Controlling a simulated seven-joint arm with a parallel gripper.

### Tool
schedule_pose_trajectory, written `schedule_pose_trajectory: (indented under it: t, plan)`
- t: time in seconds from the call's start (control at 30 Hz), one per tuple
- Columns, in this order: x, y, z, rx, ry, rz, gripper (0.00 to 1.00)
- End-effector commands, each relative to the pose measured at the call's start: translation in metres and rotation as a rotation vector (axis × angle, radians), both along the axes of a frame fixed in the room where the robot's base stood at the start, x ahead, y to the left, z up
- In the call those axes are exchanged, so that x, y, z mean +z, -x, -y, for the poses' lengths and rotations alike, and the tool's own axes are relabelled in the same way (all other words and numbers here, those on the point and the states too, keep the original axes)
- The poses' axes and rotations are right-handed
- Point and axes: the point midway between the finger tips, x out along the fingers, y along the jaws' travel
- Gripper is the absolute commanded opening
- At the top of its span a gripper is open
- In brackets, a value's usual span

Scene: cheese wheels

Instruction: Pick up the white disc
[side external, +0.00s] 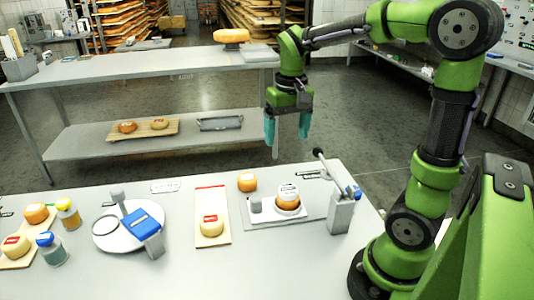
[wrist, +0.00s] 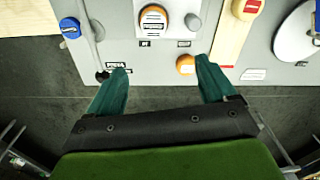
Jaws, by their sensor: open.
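A white round piece with a label (side external: 288,191) sits on top of an orange cheese wheel (side external: 288,205) on a grey tray-like base. It also shows in the wrist view (wrist: 153,20) at the top, beyond my fingers. A larger flat white round plate (side external: 105,240) lies further left, with a blue-topped device on it; its edge shows in the wrist view (wrist: 295,38). I cannot tell which one the task names. My gripper (side external: 287,138) is open and empty, with teal fingers pointing down. It hangs above and behind the table's far edge, apart from everything.
A small orange cheese (side external: 247,182) stands just left of the base. A yellow cheese (side external: 211,226) is on a board with a red stripe. A grey stand with a lever (side external: 341,212) rises to the right. A second table (side external: 130,65) stands behind, with floor between.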

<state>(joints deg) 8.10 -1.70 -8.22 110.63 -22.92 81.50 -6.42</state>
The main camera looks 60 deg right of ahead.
Motion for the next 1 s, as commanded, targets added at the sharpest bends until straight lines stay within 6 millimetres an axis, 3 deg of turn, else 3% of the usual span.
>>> schedule_pose_trajectory:
  t: [0.1, 0.17, 0.63, 1.0]
  plan:
    - [0.009, 0.002, 0.004, -0.009, 0.007, -0.030, 0.84]
    - [0.005, 0.004, 0.003, -0.008, 0.003, -0.043, 0.84]
    - [-0.088, 0.006, 0.002, -0.008, -0.002, -0.047, 0.84]
    - [-0.122, 0.009, 0.001, -0.009, -0.003, -0.045, 0.84]
